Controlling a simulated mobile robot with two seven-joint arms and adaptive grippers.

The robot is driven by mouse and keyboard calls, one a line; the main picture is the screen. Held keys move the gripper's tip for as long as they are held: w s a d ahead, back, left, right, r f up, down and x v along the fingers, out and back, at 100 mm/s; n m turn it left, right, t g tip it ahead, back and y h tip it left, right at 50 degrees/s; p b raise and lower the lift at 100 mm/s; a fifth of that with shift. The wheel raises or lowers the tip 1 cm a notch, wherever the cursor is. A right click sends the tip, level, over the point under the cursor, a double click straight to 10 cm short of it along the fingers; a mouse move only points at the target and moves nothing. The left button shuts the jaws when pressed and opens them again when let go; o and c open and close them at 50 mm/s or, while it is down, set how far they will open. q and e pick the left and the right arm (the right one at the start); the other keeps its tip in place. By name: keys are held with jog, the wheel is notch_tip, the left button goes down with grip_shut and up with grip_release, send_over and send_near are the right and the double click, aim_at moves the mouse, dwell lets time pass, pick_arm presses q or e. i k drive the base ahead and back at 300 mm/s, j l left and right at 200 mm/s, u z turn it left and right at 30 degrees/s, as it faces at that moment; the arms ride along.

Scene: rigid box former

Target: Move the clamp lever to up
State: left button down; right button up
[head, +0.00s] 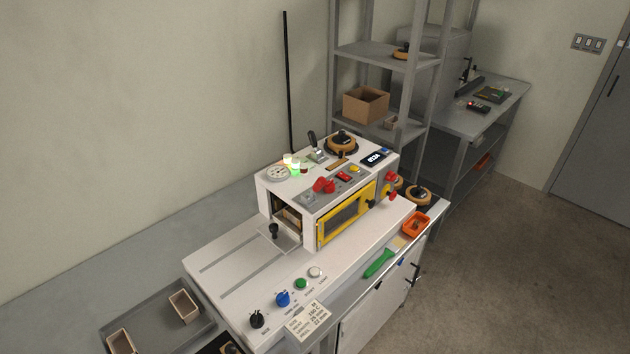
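The white box former (291,178) stands on a white bench in the middle of the head view. A black-handled lever (313,143) on a metal plate rises from the back of its top, its handle tilted slightly left of upright. A second black-knobbed handle (273,231) stands on the flap at the open left end. Another black handle (416,272) is on the bench's right side. No readable label shows which is the clamp lever. Neither of my grippers is in view.
Red knobs (323,185), a yellow-framed window (347,212) and a gauge (276,172) are on the machine. A green-handled brush (379,263) and an orange tray (416,225) lie at the bench's right edge. A grey tray (208,328) holds cartons at lower left.

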aim_at(321, 182)
jog(key=l+z, duration=0.75)
